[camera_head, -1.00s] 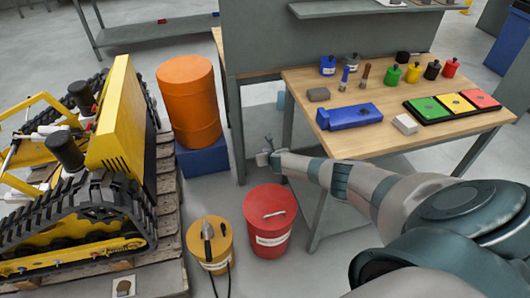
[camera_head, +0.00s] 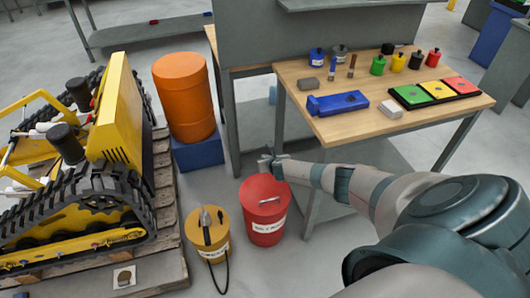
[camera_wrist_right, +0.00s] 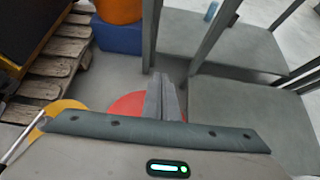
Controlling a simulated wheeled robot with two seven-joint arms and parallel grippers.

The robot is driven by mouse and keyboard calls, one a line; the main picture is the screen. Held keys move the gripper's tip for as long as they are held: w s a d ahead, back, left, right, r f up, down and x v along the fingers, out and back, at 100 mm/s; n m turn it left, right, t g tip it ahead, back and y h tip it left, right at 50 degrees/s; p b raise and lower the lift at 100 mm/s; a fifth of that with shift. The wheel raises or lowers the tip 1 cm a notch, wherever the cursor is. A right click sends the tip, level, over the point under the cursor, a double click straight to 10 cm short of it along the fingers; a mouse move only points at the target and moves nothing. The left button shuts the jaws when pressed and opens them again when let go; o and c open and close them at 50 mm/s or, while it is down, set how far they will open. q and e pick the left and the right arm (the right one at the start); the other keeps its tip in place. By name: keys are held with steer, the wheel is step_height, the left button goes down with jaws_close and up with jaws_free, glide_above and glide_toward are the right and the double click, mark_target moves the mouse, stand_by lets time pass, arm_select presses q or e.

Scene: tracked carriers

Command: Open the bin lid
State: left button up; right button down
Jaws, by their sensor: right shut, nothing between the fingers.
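The red bin (camera_head: 266,228) stands on the floor left of the workbench, with its red lid (camera_head: 255,188) on and a light handle bar (camera_head: 269,200) on top. A white label is on its side. My right gripper (camera_head: 268,160) is over the back edge of the lid in the head view, shut and empty; whether it touches the lid I cannot tell. In the right wrist view the closed fingers (camera_wrist_right: 163,92) stand in front of part of the red lid (camera_wrist_right: 128,103). The left gripper is not in view.
A yellow bin (camera_head: 208,236) with a dark-handled tool on its lid stands left of the red bin. A yellow tracked machine (camera_head: 116,120) on a pallet is at the left. An orange barrel (camera_head: 184,95) stands behind. The workbench (camera_head: 330,128) is at the right.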

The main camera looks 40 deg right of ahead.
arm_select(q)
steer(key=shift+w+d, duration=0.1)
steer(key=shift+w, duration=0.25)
